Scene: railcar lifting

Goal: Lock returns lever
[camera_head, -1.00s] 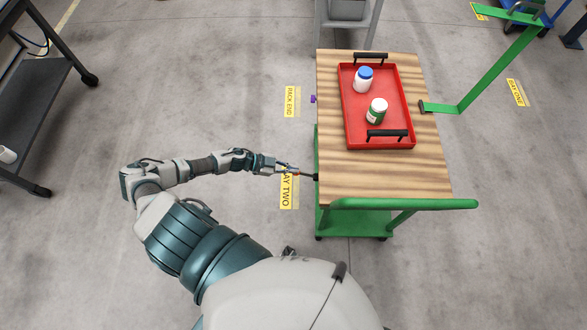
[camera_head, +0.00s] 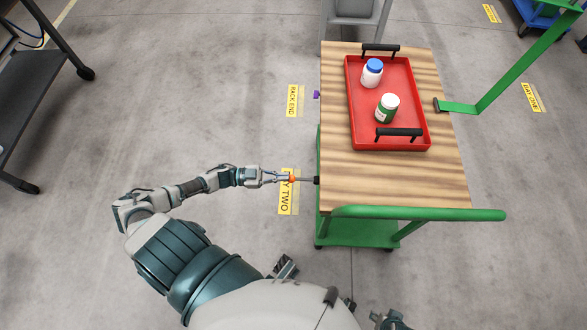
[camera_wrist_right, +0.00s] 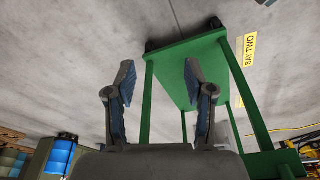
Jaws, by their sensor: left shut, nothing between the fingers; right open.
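A thin grey lever (camera_head: 304,180) with an orange end (camera_head: 292,179) sticks out from a black mount (camera_head: 317,180) on the left side of the green cart (camera_head: 361,233). My left gripper (camera_head: 285,178) is shut at the lever's orange end, with nothing seen between its fingers. Whether it touches the lever is too small to tell. In the right wrist view my right gripper (camera_wrist_right: 159,65) is open and empty, its two fingers wide apart. The cart's green lower deck (camera_wrist_right: 188,65) shows beyond them.
The cart's wooden top (camera_head: 345,180) carries a red tray (camera_head: 372,142) with a blue-capped bottle (camera_head: 372,72) and a green-and-white bottle (camera_head: 387,108). A green handrail (camera_head: 430,214) crosses the near end. A dark shelf (camera_head: 30,95) stands far left. Floor between is clear.

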